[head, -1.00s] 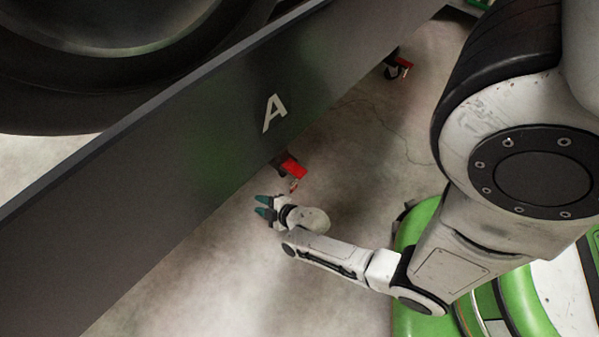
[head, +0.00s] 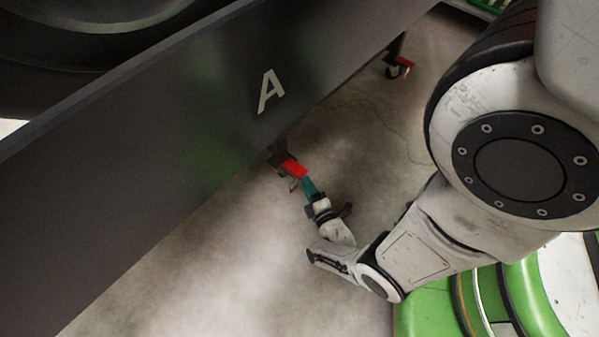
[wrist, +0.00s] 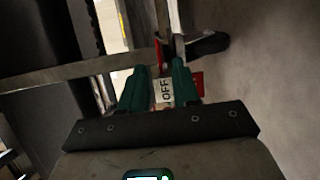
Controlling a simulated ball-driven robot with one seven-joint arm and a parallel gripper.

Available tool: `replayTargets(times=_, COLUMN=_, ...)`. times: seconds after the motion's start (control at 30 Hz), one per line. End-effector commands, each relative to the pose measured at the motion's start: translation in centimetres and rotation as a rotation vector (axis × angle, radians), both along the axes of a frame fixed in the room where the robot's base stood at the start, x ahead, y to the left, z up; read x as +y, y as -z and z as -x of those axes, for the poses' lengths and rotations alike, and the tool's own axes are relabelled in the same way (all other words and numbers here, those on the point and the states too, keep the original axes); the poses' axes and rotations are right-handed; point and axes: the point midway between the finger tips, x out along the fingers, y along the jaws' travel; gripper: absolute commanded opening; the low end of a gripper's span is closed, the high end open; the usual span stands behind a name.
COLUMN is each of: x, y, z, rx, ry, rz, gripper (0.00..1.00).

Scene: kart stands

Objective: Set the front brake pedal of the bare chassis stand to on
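A red brake pedal (head: 294,168) shows at a caster under the dark stand panel marked A (head: 215,130). My gripper (head: 308,186) is low, with its teal fingertips right beside the pedal's lower right end. In the wrist view, my two fingers (wrist: 160,78) are apart, with a white plate reading OFF (wrist: 165,91) seen between them. Red pedal parts (wrist: 197,84) show right of the right finger, which partly hides the pedal. I cannot tell whether the fingers touch it. A second red pedal (head: 404,63) is at the caster farther back.
A large tyre (head: 90,30) is above the panel at upper left. In the wrist view a dark caster wheel (wrist: 209,43) lies beyond the fingers. The concrete floor (head: 230,270) is clear in front of the panel.

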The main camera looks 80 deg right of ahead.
Motion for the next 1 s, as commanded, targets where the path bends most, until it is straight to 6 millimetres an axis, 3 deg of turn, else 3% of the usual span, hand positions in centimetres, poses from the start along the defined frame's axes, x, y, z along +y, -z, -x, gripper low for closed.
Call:
replayTargets(times=0.3, x=-4.1, y=0.2, z=-2.9, rx=-0.001, ry=0.002, rz=0.0, gripper=0.31)
replayTargets(times=0.77, x=-5.1, y=0.0, z=-3.7, rx=0.0, ry=0.0, rz=-0.001, gripper=0.31)
replayTargets(times=1.0, x=-5.1, y=0.0, z=-3.7, rx=0.0, ry=0.0, rz=-0.001, gripper=0.09)
